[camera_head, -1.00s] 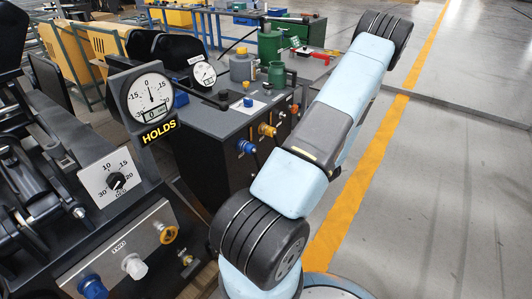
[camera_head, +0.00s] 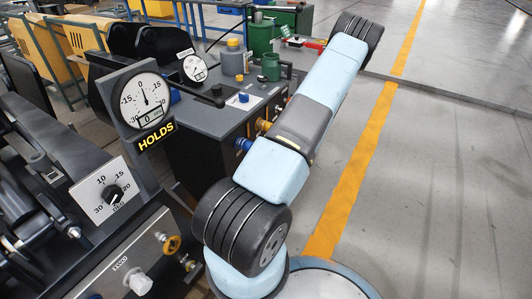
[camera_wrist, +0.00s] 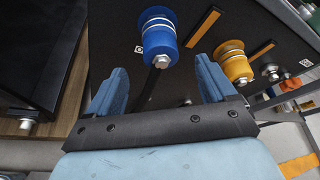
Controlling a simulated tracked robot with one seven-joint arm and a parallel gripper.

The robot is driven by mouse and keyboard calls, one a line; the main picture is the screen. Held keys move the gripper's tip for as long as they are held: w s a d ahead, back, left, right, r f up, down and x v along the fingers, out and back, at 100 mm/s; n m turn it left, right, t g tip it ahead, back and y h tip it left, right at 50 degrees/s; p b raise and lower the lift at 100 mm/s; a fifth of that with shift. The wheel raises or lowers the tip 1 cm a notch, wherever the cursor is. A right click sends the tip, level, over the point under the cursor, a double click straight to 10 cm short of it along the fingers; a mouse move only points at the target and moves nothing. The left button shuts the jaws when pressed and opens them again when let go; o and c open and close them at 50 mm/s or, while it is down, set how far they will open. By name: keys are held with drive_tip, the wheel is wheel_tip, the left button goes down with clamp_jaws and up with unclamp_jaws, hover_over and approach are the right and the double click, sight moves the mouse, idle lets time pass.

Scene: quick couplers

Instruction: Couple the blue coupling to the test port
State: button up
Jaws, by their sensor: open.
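The blue coupling (camera_wrist: 158,40) sticks out from a dark panel in the wrist view, with a black hose running down below it. In the head view, a blue coupling (camera_head: 243,143) shows on the near side of the grey bench, partly behind my arm. My gripper does not show in the head view. I cannot tell for certain which fitting is the test port.
A yellow coupling (camera_wrist: 234,63) and a smaller metal fitting (camera_wrist: 271,73) sit right of the blue one. The near panel (camera_head: 115,270) has a yellow fitting (camera_head: 172,244) and a white one (camera_head: 140,284). A gauge (camera_head: 145,100) stands above it. Floor at right is clear.

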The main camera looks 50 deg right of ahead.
sight(249, 147)
drive_tip(key=shift+x, duration=4)
drive_tip(key=shift+c, duration=0.5)
drive_tip(key=c, duration=1.1)
